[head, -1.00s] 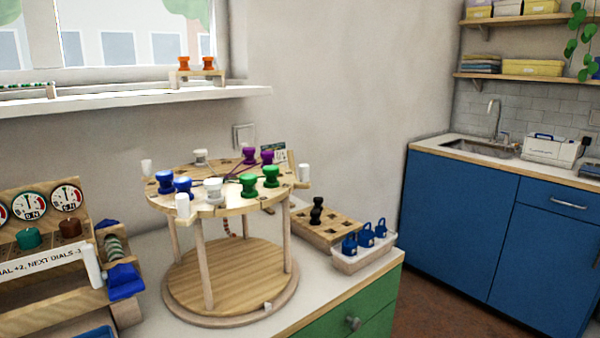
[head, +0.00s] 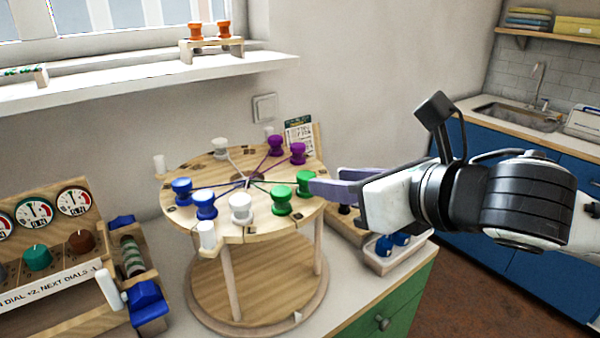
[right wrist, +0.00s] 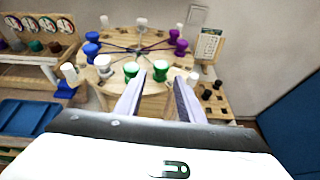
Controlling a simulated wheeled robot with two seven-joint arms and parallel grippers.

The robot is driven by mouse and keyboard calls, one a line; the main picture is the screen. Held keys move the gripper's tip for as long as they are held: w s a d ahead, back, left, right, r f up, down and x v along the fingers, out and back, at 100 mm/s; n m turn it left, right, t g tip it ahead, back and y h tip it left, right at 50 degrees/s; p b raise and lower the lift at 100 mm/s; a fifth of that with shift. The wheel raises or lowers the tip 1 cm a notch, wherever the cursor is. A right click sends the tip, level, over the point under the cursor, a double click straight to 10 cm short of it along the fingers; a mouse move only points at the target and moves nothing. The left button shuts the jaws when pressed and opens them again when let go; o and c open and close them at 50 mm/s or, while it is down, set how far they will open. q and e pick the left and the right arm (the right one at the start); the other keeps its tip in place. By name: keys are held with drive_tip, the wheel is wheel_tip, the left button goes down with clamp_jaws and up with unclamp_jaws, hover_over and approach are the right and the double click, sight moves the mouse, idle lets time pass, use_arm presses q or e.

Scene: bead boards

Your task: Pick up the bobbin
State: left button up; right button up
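The round wooden board (head: 185,210) stands on legs and carries several bobbins joined by dark cords. Two green bobbins, the right one (head: 306,184) and the front one (head: 283,200), sit at its right side. There are also two blue bobbins (head: 205,205), two purple bobbins (head: 276,146) and two white bobbins (head: 241,208). My right gripper (head: 318,187) comes in from the right, its tips by the right green bobbin. In the right wrist view its fingers are apart, with that bobbin (right wrist: 161,71) ahead between the tips. My left gripper is out of view.
A stand with two orange bobbins (head: 196,31) is on the sill. A wooden rack (head: 350,228) and a white bin (head: 400,262) of blue pieces lie under my right gripper. A dial box (head: 50,270) stands left. White posts (head: 207,236) rise at the board's rim.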

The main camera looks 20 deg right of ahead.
sight(306, 174)
drive_tip(key=p+x, duration=0.3)
drive_tip(key=shift+w+a, duration=0.1)
drive_tip(key=shift+w, duration=0.3)
drive_tip(key=shift+w+a+f, duration=0.15)
drive_tip(key=shift+w+f, duration=0.05)
drive_tip(key=shift+w, duration=0.4)
drive_tip(key=x, duration=0.4)
drive_tip(key=shift+w+f, duration=0.1)
drive_tip(key=shift+w, duration=0.25)
drive_tip(key=c, duration=0.8)
